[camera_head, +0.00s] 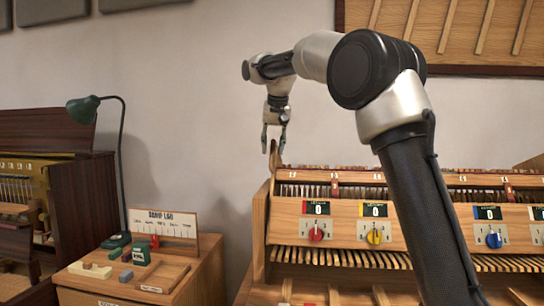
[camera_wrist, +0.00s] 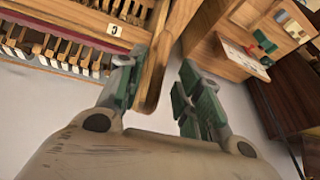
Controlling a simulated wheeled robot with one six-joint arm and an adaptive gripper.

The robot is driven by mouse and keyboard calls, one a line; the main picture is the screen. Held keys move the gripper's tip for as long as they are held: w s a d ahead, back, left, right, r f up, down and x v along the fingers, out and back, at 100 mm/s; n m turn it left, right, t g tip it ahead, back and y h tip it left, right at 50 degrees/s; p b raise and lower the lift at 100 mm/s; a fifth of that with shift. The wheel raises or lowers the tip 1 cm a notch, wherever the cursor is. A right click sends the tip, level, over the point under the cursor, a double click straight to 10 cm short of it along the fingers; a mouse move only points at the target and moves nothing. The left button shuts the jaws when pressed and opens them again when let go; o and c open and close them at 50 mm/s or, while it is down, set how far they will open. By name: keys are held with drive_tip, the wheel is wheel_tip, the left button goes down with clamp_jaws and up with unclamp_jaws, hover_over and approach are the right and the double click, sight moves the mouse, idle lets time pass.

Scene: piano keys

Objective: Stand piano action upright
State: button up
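The piano action (camera_head: 345,209) is a long wooden frame with rows of hammers, a front panel with coloured knobs and counters, and key-like slats below. It fills the lower right of the head view, partly hidden behind my arm. My gripper (camera_head: 275,137) points down above its left end, near the top of a wooden end piece (camera_head: 274,160). In the wrist view my gripper (camera_wrist: 163,95) has its green-padded fingers apart. A wooden end piece (camera_wrist: 152,78) reaches between them, close beside the left finger; I cannot tell whether they touch.
A wooden side cabinet (camera_head: 190,268) carries a sign board (camera_head: 163,228), small blocks and a tray. A green lamp (camera_head: 84,109) stands behind it at left. Another dark-cased piano (camera_head: 80,195) is at far left. Bare wall lies behind my gripper.

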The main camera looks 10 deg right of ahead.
sight(272, 152)
drive_tip(key=x, duration=0.4)
